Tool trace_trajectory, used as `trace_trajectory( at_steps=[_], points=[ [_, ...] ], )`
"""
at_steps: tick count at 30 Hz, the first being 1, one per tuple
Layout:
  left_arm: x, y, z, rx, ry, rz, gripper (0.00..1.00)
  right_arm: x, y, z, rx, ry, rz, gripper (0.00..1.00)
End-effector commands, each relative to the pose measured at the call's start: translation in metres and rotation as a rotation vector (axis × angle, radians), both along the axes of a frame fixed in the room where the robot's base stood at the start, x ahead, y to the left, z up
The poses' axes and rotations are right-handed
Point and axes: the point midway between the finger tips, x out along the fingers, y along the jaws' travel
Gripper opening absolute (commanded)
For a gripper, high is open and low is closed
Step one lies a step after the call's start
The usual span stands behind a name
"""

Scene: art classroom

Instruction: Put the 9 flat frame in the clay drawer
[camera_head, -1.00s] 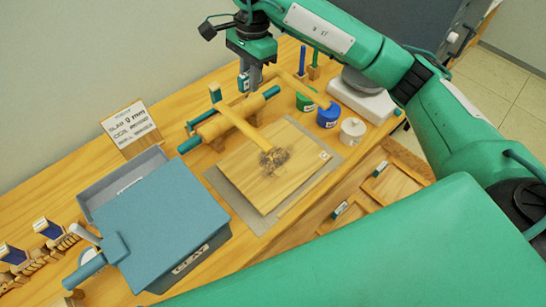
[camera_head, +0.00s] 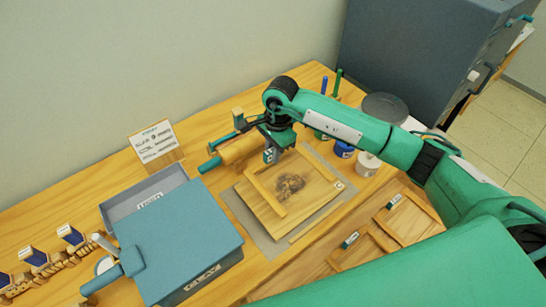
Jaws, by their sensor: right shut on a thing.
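A light wooden frame (camera_head: 267,197) with two parallel rails joined by a bar at the back is over the wooden board (camera_head: 298,216). My right gripper (camera_head: 271,155) is shut on its back bar. I cannot tell whether the frame touches the board. The blue box marked CLAY (camera_head: 180,240) stands to the left, with its blue top over it, so its inside is hidden. I cannot read a 9 on the frame. My left gripper is not in view.
A grey tray (camera_head: 118,206) sits behind the clay box. A rolling pin (camera_head: 236,150) with teal handles lies behind the board. A sign (camera_head: 154,141) stands at the back; blue and white pots (camera_head: 367,163) are at the right. Two labelled wooden frames (camera_head: 362,248) lie at the lower right.

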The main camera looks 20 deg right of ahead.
Motion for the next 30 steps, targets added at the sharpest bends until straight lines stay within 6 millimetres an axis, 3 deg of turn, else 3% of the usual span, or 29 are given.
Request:
trace_trajectory(
  at_steps=[6,19,20,23,30],
  points=[
    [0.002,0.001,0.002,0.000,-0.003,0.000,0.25,0.000,0.000,-0.030,-0.001,0.002,-0.001,0.00],
    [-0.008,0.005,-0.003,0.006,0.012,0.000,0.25,0.000,0.000,-0.036,-0.001,0.000,0.000,0.00],
    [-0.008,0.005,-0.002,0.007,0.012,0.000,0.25,0.000,0.000,-0.036,-0.001,0.001,0.000,0.19],
    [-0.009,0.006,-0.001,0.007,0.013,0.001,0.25,0.000,0.000,-0.035,-0.001,0.001,0.000,0.39],
    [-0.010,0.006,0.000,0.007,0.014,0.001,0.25,0.000,0.000,-0.035,-0.001,0.001,0.000,0.39]
  ],
)
